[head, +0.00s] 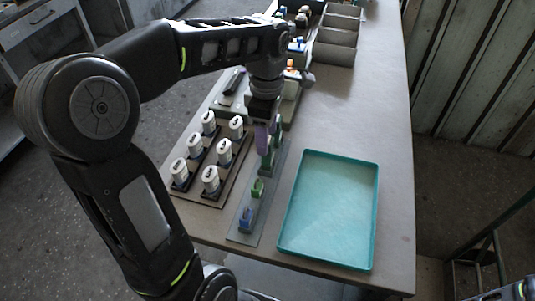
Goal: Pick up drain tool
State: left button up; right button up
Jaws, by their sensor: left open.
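My left gripper (264,112) points down over the back part of a narrow grey strip (243,236) on the table; its fingertips are small and dark here. Several small upright tools stand on the strip: a purple one (262,137) just below the gripper, a green one (257,188) nearer the front, and a blue one (246,218) at the front end. I cannot tell which of them is the drain tool. The gripper is open, and partly hides what stands beneath it. My right gripper is not in view.
A teal-rimmed tray (376,215), empty, lies right of the strip. Several white cylinders (210,180) stand in dark holders to the left. Grey bins (335,48) and small parts fill the back of the table (385,105). The table's right side is clear.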

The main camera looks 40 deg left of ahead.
pick_arm(q)
jog(key=shift+f+p, duration=0.65)
jog(key=shift+f, duration=1.95)
jog(key=c, duration=1.2)
jog(key=shift+o, duration=0.2)
jog(key=shift+w+r, duration=0.1)
notch_tip(320, 180, up, 10)
jog(key=shift+d+f+b, duration=0.1)
jog(key=shift+b, duration=0.45)
